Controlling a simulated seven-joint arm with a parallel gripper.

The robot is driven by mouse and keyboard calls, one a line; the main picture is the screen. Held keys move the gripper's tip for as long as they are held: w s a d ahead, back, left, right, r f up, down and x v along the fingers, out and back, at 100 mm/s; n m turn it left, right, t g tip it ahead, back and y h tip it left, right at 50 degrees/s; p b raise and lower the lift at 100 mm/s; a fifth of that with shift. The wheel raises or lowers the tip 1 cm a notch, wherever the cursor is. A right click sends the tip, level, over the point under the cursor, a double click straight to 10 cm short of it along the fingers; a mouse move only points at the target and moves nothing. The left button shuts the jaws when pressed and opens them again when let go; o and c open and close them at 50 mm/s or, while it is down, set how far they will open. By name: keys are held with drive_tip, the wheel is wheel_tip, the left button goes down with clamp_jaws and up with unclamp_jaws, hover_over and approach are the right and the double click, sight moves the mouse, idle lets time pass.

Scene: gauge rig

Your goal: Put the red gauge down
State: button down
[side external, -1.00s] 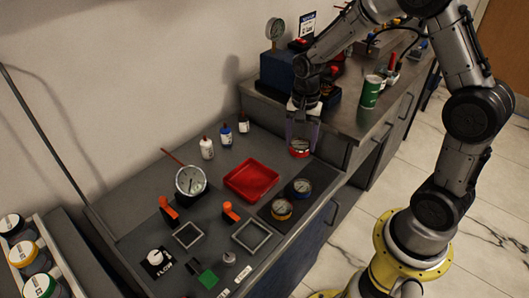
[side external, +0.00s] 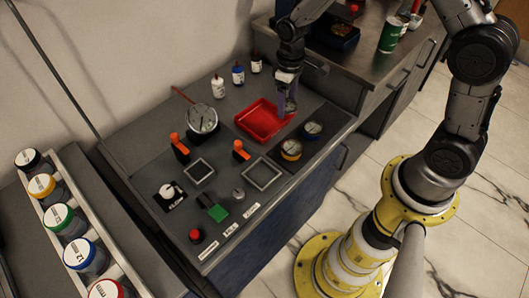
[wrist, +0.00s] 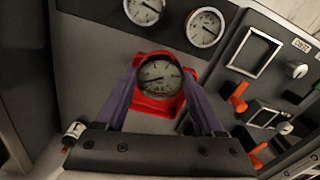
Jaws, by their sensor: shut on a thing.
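My gripper (side external: 288,102) points down over the right part of the red tray (side external: 256,117). In the wrist view its two purple fingers (wrist: 161,80) are shut on the red gauge (wrist: 160,76), whose white dial faces the camera. The red tray (wrist: 153,106) shows behind and around the gauge. In the side view the gauge blends with the red tray and fingers, so I cannot tell whether it touches the tray floor.
Square frames (side external: 262,174) lie in front.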

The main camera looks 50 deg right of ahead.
drive_tip(key=n, duration=0.1)
drive_tip(key=s+n, duration=0.1)
drive_tip(key=n, duration=0.1)
drive_tip(key=shift+s+f+n, duration=0.1)
drive_tip(key=shift+f+n, duration=0.1)
drive_tip(key=shift+n, duration=0.1)
drive_tip(key=n, duration=0.1)
drive_tip(key=s+n, duration=0.1)
drive_tip(key=n, duration=0.1)
drive_tip(key=shift+s+a+r+n, duration=0.1)
drive_tip(key=shift+s+a+n, duration=0.1)
drive_tip(key=shift+n, duration=0.1)
drive_tip(key=s+a+r+n, duration=0.3)
drive_tip(key=s+a+n, duration=0.35)
drive_tip(key=n, duration=0.65)
drive_tip(key=s+a+r+n, duration=0.3)
drive_tip(key=s+n, duration=0.6)
drive_tip(key=n, duration=0.4)
hover_over(261, 175)
wheel_tip(261, 175, down, 10)
drive_tip(key=shift+s+d+r, duration=0.1)
drive_tip(key=shift+r, duration=0.15)
wheel_tip(261, 175, down, 3)
drive_tip(key=shift+f, duration=0.15)
